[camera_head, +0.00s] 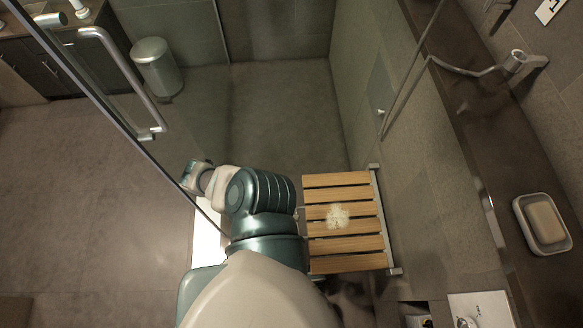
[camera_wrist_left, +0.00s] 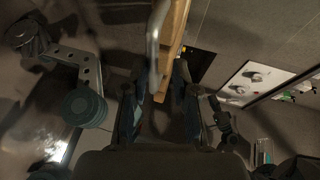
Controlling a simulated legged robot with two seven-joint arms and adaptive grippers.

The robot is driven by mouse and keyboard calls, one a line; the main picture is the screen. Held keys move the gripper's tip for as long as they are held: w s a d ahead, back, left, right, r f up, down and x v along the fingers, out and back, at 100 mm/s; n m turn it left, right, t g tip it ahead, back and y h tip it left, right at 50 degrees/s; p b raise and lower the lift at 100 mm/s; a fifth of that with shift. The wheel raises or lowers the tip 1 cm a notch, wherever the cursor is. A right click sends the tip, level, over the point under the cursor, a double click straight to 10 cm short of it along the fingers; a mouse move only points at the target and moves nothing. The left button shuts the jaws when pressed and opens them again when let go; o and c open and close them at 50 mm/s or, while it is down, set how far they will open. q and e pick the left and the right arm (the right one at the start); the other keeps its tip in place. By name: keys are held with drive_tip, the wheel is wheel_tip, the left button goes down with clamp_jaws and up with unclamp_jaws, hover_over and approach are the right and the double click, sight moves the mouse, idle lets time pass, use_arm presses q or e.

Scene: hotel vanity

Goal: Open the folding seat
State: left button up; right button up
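The folding seat (camera_head: 344,247) is a panel of light wooden slats with a pale patch near its middle. In the head view its slatted face is toward me, and a metal rail runs along its right side by the wall. In the left wrist view, a wooden edge of the seat (camera_wrist_left: 178,38) and a grey metal bar run down toward my left gripper (camera_wrist_left: 156,85). Its two dark fingers are apart, on either side of the wood's lower end. I cannot tell whether they touch it. My right gripper is not in view.
A glass door edge with a metal handle (camera_head: 125,75) crosses the left. A bin (camera_head: 157,67) stands at the back left. A dark ledge at the right carries a soap dish (camera_head: 542,224). The floor beyond the seat is clear.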

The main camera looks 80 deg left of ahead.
use_arm(q)
drive_tip(key=v, duration=1.2)
idle(0.3)
drive_tip(key=shift+r, duration=0.1)
